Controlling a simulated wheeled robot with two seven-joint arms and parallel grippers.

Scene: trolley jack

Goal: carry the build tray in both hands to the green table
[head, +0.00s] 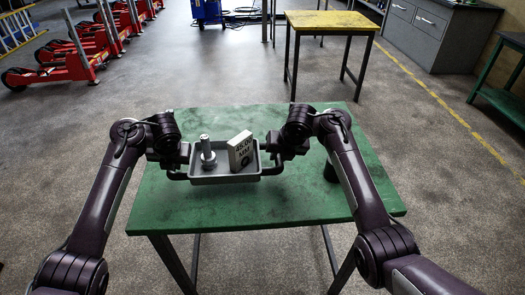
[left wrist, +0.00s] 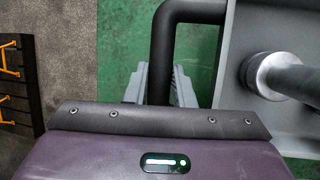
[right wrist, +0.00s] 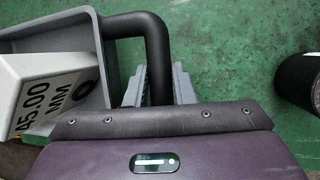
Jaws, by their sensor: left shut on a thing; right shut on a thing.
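The grey build tray (head: 224,180) is over the green table (head: 245,215), level; I cannot tell whether it touches the tabletop. In it stand a silver bolt-like part (head: 207,155) at left and a tilted pale block (head: 240,152) marked "45.00 MM" at right. My left gripper (head: 178,168) is shut on the tray's black left handle (left wrist: 163,40). My right gripper (head: 274,162) is shut on the black right handle (right wrist: 158,45). In both wrist views the fingers straddle the handle bars, and the green tabletop shows below.
A dark cylinder (right wrist: 300,82) stands on the green table right of the tray, partly behind my right arm in the head view. A yellow-topped table (head: 332,21) is farther back. Red jacks (head: 75,60) line the left. Grey cabinets (head: 430,30) stand back right.

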